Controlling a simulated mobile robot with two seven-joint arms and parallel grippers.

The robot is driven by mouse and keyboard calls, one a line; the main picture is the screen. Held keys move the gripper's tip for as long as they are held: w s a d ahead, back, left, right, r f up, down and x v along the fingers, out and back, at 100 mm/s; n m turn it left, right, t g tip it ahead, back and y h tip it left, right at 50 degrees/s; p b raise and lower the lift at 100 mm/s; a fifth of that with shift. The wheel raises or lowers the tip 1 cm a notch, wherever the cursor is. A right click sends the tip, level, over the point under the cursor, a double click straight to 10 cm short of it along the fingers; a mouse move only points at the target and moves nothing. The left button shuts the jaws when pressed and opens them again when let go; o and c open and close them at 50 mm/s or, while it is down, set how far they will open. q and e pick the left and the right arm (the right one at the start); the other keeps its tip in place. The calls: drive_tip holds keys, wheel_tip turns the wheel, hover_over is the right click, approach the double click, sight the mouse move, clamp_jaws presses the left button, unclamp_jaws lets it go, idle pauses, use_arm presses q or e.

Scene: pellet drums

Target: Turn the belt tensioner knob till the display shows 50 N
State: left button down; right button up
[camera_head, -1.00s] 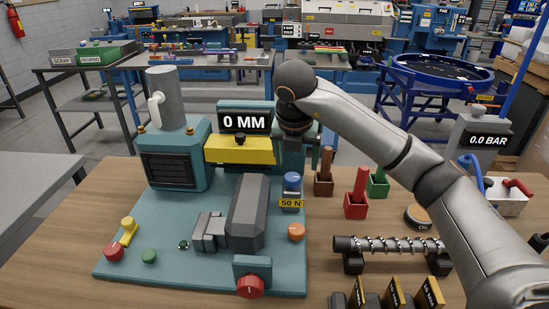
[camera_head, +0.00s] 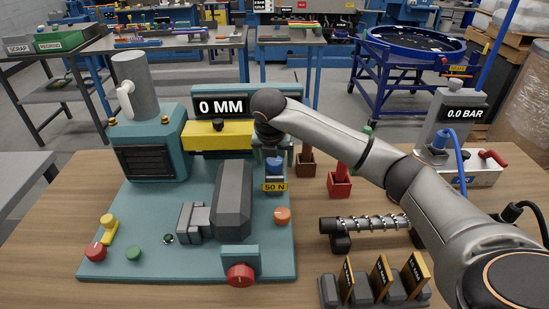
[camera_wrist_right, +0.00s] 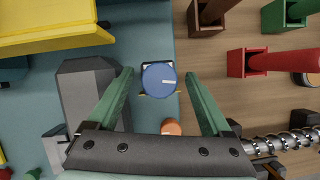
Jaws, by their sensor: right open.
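The blue knob (camera_head: 275,170) stands upright on the right side of the teal machine base (camera_head: 150,240). A yellow plate (camera_head: 274,187) in front of it reads 50 N. In the right wrist view the knob (camera_wrist_right: 159,80) shows from above as a round blue top with a pale mark. My right gripper (camera_wrist_right: 160,77) is open, with one green finger on each side of the knob and visible gaps between. In the head view the right gripper (camera_head: 272,152) is just above and behind the knob, partly hidden by its own wrist. My left gripper is not in view.
An orange button (camera_head: 282,215) sits just in front of the knob. The yellow block (camera_head: 205,138) and the 0 MM display (camera_head: 221,106) stand behind left. A grey block (camera_head: 232,200) is to the left. Red (camera_head: 340,184) and brown (camera_head: 305,168) holders stand to the right.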

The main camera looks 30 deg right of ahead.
drive_tip(key=shift+w+d+f, duration=0.1)
drive_tip(key=shift+w+f, duration=0.05)
drive_tip(key=shift+f, duration=0.35)
clamp_jaws()
idle(0.4)
